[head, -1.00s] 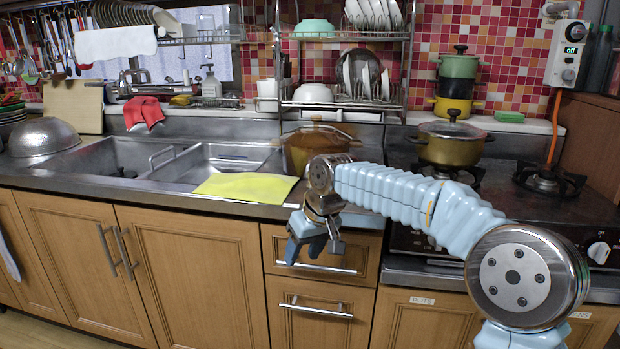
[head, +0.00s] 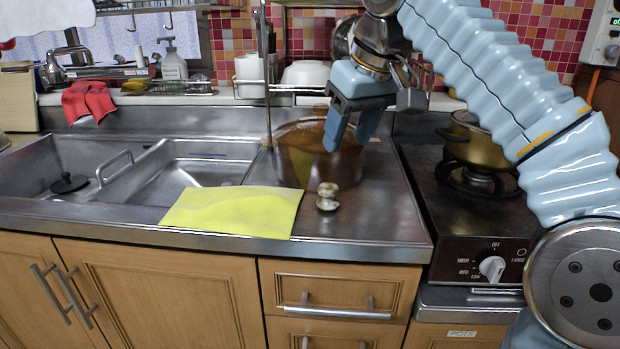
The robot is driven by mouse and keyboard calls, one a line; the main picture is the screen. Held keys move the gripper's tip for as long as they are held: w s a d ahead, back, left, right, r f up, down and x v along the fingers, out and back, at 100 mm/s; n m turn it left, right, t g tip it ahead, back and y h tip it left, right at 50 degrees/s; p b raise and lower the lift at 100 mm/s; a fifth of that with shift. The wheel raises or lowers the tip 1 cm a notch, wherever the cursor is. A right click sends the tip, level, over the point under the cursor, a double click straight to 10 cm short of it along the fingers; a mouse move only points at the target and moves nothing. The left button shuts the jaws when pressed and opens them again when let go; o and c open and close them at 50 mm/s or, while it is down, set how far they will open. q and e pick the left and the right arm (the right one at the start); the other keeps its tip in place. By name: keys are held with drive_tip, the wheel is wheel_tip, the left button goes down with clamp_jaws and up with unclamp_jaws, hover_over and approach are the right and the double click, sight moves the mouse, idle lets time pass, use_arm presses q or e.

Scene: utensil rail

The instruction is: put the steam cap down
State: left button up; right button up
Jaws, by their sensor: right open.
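A small shiny metal knob-shaped piece (head: 327,196), which looks like the steam cap, stands on the steel counter in front of the brown pot (head: 300,165). It is just right of the yellow sheet and nothing holds it. My right gripper (head: 352,132) is open and points down, above and behind the cap, apart from it. Its blue fingers overlap the brown pot in the picture; I cannot tell whether they touch it. No object shows between the fingers. My left gripper is out of view.
The yellow sheet (head: 233,211) lies by the counter's front edge. The sink (head: 120,170) is to the left. A stove with an olive pot (head: 476,150) is to the right, partly behind my arm. The counter (head: 385,215) right of the cap is clear.

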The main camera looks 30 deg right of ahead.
drive_tip(key=b, duration=0.3)
approach(329, 185)
drive_tip(key=x, duration=0.4)
drive_tip(key=shift+w+a+f, duration=0.1)
drive_tip(key=shift+a+f, duration=0.05)
drive_tip(key=shift+f, duration=0.2)
drive_tip(key=b+x, duration=0.1)
drive_tip(key=x, duration=0.4)
drive_tip(key=shift+w+f, duration=0.1)
drive_tip(key=shift+f, duration=0.2)
drive_tip(key=shift+c, duration=0.4)
drive_tip(key=c, duration=0.7)
